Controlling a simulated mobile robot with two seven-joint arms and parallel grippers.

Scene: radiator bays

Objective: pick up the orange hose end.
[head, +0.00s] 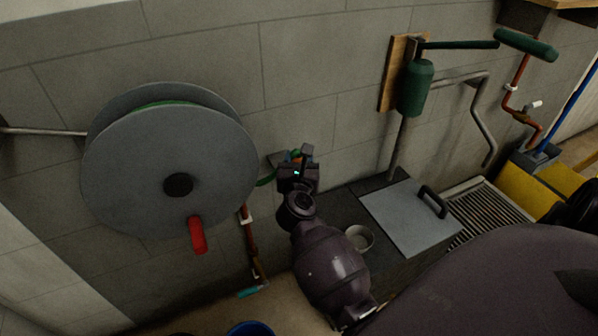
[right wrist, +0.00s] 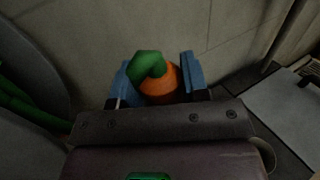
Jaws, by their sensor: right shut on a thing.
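The orange hose end (right wrist: 160,88) sits between the two blue fingers of my right gripper (right wrist: 158,84) in the right wrist view. A green hose (right wrist: 147,64) bends over its top. In the head view my right gripper (head: 293,158) is near the block wall, just right of the grey hose reel, and only a little of the orange end shows past it. My right gripper is shut on the hose end. I cannot tell whether the end touches anything below. My left gripper is not in view.
The grey hose reel (head: 150,165) with a red handle (head: 197,235) is close on the left. A green pump (head: 415,88) on a wooden board stands to the right. Below it are a grey lid (head: 405,218), a metal cup (head: 359,238) and a grate (head: 487,212). A blue bucket (head: 250,328) is at the bottom.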

